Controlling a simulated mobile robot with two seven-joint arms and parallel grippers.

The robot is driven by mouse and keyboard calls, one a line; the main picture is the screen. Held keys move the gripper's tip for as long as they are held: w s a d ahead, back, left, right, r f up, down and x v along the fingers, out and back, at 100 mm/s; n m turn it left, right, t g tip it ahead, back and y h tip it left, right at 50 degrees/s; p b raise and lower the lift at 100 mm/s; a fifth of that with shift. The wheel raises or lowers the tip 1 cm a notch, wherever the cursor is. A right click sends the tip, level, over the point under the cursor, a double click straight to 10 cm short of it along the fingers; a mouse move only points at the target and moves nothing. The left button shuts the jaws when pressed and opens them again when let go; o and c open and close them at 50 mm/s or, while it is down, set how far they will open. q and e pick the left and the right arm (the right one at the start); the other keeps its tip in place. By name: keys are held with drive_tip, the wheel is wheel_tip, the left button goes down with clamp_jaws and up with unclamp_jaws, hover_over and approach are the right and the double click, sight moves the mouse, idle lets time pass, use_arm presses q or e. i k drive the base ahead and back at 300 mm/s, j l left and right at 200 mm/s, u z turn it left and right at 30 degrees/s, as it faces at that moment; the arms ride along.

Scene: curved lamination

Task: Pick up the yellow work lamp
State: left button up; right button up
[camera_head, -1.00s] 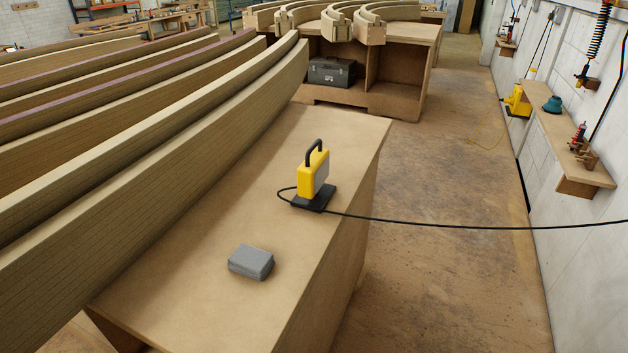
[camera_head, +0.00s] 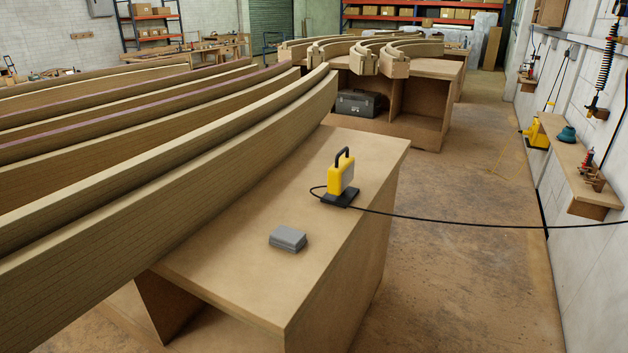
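The yellow work lamp (camera_head: 335,180) stands upright on a wooden bench (camera_head: 230,265), near its far right part. It has a black carrying handle on top and a flat black base. A black cable runs from it to the right, across the open floor gap toward the wall. Neither of my grippers shows in the head view.
A grey block (camera_head: 287,238) lies on the bench in front of the lamp. Long curved laminated beams (camera_head: 180,190) run along the bench's left side. A dark toolbox (camera_head: 358,103) sits in a farther bench. The floor (camera_head: 450,270) to the right is clear except for the cable above it.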

sight(340, 174)
drive_tip(key=i+u, duration=0.1)
drive_tip(key=u, duration=1.25)
drive_tip(key=i+l, duration=0.1)
drive_tip(key=l, duration=0.35)
drive_tip(key=i+l+u, duration=0.1)
drive_tip(key=l, duration=0.35)
